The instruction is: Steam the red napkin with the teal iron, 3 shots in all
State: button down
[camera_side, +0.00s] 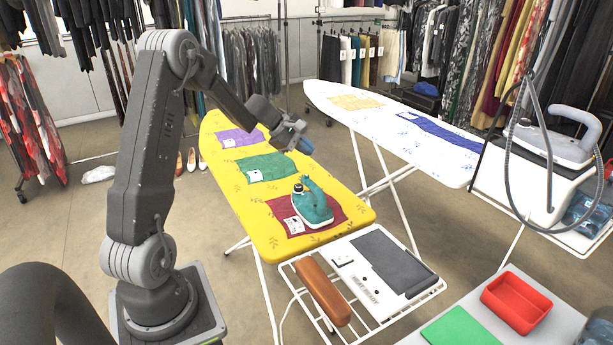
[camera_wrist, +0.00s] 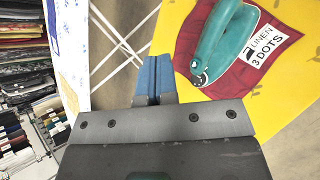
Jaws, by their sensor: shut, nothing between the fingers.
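The teal iron (camera_side: 313,203) rests on the red napkin (camera_side: 337,214) at the near end of the yellow ironing board. In the wrist view the iron (camera_wrist: 226,40) covers part of the napkin (camera_wrist: 262,68), and a white label (camera_wrist: 268,46) beside it reads "LINEN 3 DOTS". My gripper (camera_side: 303,147) is shut and empty, above the right edge of the yellow board, beyond the iron and apart from it. Its blue fingertips (camera_wrist: 155,78) are together in the wrist view, left of the iron.
The yellow board (camera_side: 352,190) also bears a green napkin (camera_side: 267,168) and a purple napkin (camera_side: 236,137). A white board (camera_side: 425,160) stands to the right. A wire rack (camera_side: 398,313) holds a brown roll (camera_side: 322,291) and a grey-topped device (camera_side: 385,262). A red tray (camera_side: 516,302) lies front right.

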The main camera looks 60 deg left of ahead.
aim_at(306, 176)
notch_tip(306, 176, up, 4)
jog(key=shift+f, duration=0.1)
dwell(0.4)
jog(key=shift+f, duration=4.4)
jog(key=shift+f, duration=0.1)
jog(key=shift+f, duration=0.35)
